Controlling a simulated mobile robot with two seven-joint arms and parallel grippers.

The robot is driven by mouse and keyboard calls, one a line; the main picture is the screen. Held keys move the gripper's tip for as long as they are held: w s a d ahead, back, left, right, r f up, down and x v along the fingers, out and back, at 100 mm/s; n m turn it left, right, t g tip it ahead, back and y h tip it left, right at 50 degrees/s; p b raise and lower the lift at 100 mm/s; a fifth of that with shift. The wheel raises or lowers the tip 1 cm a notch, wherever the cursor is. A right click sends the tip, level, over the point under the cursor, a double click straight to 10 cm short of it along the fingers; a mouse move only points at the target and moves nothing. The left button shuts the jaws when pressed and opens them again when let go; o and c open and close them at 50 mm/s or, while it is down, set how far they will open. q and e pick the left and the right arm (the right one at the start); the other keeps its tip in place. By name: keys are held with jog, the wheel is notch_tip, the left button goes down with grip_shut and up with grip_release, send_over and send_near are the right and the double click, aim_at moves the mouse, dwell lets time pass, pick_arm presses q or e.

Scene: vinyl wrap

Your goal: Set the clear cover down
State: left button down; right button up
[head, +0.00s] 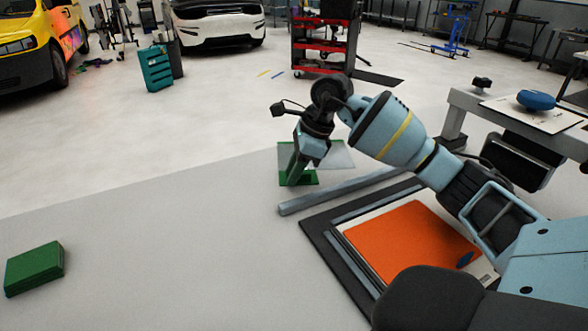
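My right arm reaches in from the right, and its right gripper (296,172) points down at the far side of the work surface. A pale see-through sheet, which looks like the clear cover (341,156), shows just right of the gripper. It lies over or beside a green piece (298,181) at the fingertips. The gripper body hides part of both, and I cannot tell whether the fingers are open or closed on anything. My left gripper is not in view.
An orange sheet (408,240) lies in a dark-framed stack at the right, with a grey bar (335,192) behind it. A green block (34,268) sits at the far left. The grey surface (170,250) between is clear. A side table (515,112) holds a blue object (536,100).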

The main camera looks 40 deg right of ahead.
jog(key=p+v, duration=0.1)
jog(key=v, duration=1.1)
jog(key=shift+r, duration=0.2)
jog(key=shift+f, duration=0.1)
